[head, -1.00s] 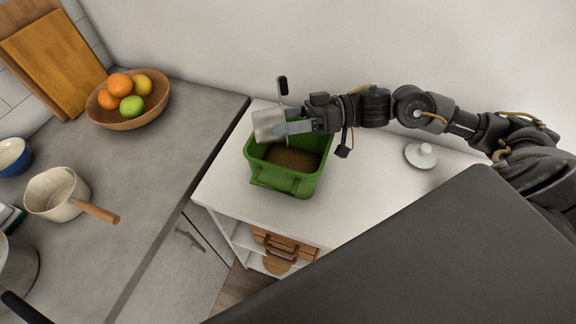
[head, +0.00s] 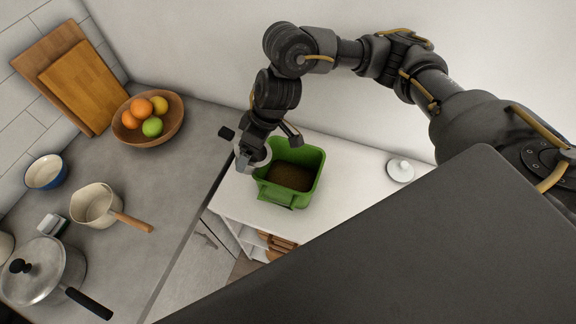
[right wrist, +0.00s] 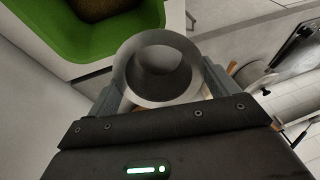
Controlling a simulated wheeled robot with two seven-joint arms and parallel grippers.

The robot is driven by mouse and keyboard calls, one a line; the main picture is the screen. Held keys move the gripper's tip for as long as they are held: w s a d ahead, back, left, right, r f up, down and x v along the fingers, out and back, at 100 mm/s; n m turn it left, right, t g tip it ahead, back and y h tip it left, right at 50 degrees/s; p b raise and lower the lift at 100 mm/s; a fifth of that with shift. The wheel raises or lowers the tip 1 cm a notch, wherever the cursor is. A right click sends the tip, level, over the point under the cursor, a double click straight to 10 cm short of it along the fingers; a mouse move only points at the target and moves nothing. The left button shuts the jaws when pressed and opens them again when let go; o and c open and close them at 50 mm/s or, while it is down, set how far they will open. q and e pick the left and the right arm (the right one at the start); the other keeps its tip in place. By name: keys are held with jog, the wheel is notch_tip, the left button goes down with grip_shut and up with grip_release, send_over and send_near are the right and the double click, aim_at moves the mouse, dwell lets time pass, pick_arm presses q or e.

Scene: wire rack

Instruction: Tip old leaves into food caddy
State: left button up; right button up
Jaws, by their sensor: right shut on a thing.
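The green food caddy (head: 264,188) stands open on the white unit, with brown matter (head: 290,177) inside. My right gripper (head: 247,160) is shut on a metal pot (head: 262,156) with a black handle (head: 227,132), at the caddy's left side. The gripper and arm partly cover the pot. In the right wrist view the pot (right wrist: 124,76) sits between the fingers (right wrist: 160,92), its round mouth facing the camera; I see grey walls inside and no leaves. The caddy (right wrist: 55,50) is at upper left there. My left gripper is out of view.
A pale knobbed lid (head: 400,171) lies on the white unit (head: 345,185), right of the caddy. The grey counter (head: 175,190) at left holds a fruit bowl (head: 170,135), a cream saucepan (head: 90,208), a lidded steel pot (head: 55,270) and a blue bowl (head: 47,172).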

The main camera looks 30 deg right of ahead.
jog(key=shift+a+f, duration=0.1)
jog(key=shift+f, duration=0.05)
notch_tip(320, 180, up, 2)
jog(key=shift+w+h, duration=0.1)
jog(key=shift+h, duration=0.6)
jog(key=shift+a+r+g+h, duration=0.1)
jog(key=shift+r+g+h, duration=0.3)
jog(key=shift+r+h, duration=1.1)
jog(key=shift+r, duration=0.15)
jog(key=shift+d+g, duration=0.2)
jog(key=shift+g, duration=0.1)
